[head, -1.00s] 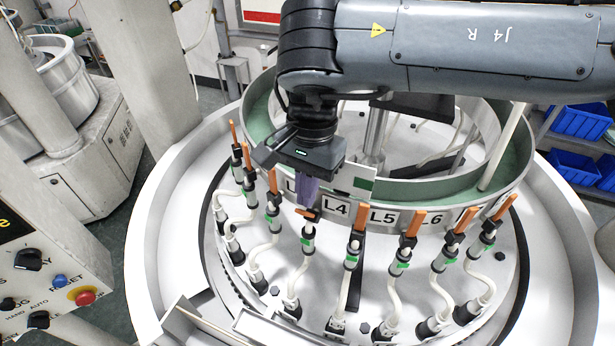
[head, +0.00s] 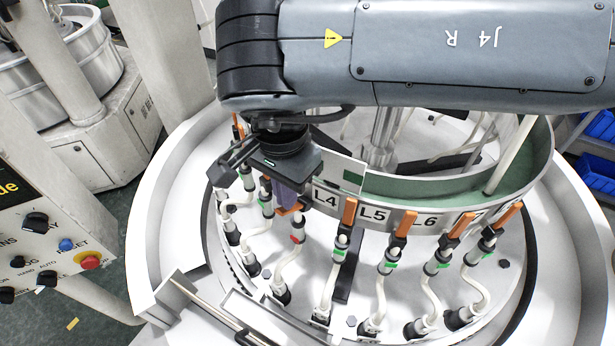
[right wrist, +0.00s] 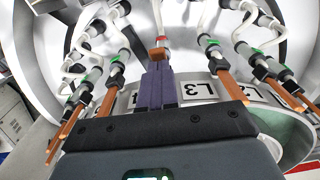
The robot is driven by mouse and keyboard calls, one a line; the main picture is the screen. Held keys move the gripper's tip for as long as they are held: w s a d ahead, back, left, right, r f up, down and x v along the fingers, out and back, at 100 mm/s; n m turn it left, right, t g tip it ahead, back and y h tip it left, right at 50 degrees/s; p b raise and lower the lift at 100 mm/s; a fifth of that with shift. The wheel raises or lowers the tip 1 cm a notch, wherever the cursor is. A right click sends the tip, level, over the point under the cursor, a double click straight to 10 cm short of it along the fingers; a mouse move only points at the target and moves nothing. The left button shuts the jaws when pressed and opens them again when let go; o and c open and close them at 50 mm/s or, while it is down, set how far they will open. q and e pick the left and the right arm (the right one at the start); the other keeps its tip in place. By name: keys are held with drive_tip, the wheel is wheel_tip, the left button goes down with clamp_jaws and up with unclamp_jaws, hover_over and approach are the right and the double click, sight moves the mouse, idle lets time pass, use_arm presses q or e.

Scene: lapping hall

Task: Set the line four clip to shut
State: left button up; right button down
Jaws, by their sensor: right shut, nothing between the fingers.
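The line four clip (head: 297,238) stands just left of the L4 label (head: 325,196), fourth from the left in the row. Its band shows red. Its orange lever (head: 290,210) lies crosswise at the clip's top, partly hidden by my right gripper (head: 287,204). In the right wrist view, my right gripper's purple fingers (right wrist: 160,68) are shut with nothing between them, their tips right at the orange lever (right wrist: 158,53). I cannot tell whether they touch it. My left gripper is not in view.
Neighbouring clips, such as the line five clip (head: 342,240), show green bands with levers pointing up toward the ring (head: 450,188). White hoses curve down from the clips. A control panel (head: 50,235) with a red button stands at left.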

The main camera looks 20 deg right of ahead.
sight(276, 212)
drive_tip(key=shift+s+a+f, duration=0.45)
drive_tip(key=shift+a+f, duration=0.1)
drive_tip(key=shift+a, duration=0.25)
drive_tip(key=shift+s+a+f, duration=0.35)
drive_tip(key=shift+a+f, duration=0.05)
drive_tip(key=shift+f, duration=0.15)
